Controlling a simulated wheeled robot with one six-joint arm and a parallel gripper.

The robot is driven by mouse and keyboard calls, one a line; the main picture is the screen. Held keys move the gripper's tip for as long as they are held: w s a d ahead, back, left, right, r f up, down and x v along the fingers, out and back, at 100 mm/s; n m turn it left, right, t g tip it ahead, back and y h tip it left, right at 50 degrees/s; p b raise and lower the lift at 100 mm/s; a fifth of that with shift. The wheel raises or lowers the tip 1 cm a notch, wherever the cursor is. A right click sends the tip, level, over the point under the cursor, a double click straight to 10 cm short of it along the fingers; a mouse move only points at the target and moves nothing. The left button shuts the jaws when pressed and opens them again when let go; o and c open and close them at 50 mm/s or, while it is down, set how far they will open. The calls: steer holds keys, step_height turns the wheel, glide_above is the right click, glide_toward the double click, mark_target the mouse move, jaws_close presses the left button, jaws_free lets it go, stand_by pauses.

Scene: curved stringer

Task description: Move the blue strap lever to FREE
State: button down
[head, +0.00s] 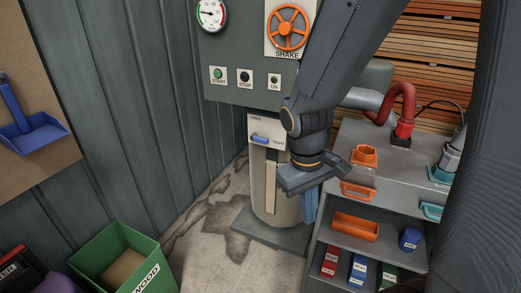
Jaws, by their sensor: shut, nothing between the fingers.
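The blue strap lever (260,139) is on a pale plate (279,128) at the top front of a grey cylinder with a dark vertical strap. It lies roughly sideways. A small label at the plate's upper left is hard to read, and TIGHT shows at its right. My gripper (309,214) is to the right of and below the lever, apart from it in the picture. Its blue fingers point down and are shut with nothing between them. My arm covers the right part of the cylinder's top.
A grey panel (225,85) with buttons, a gauge and an orange SHAKE wheel (287,27) is above the lever. A grey shelf cart (350,128) with orange trays stands close on the right. A green WOOD bin (100,248) is at lower left. Bare floor lies left of the cylinder.

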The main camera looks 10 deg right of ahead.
mark_target(260, 139)
steer(key=w+d+f+n+t+h+b, duration=0.1)
steer(key=w+d+f+n+h+b, duration=0.2)
steer(key=w+n, duration=0.5)
steer(key=w+d+f+n+t+h, duration=0.15)
steer(key=w+f+n+h, duration=0.3)
steer(key=w, duration=0.55)
steer(key=w+a+f+n+t+b, duration=0.1)
steer(key=w+a+n+t, duration=0.3)
steer(key=w, duration=0.6)
steer(key=w+a+f+n+t+b, duration=0.1)
steer(key=w+a+f+n+t, duration=0.1)
steer(key=w+a+n+t, duration=0.3)
steer(key=w+a+n, duration=0.4)
steer(key=shift+w+f, duration=0.25)
steer(key=shift+w, duration=0.1)
steer(key=shift+d+y, duration=0.1)
steer(key=shift+y, duration=0.15)
steer(key=w+d+p, duration=0.2)
steer(key=w+d, duration=0.3)
steer(key=w, duration=0.2)
steer(key=shift+w+d+r, duration=0.25)
steer(key=shift+w+r, duration=0.05)
steer(key=shift+r, duration=0.05)
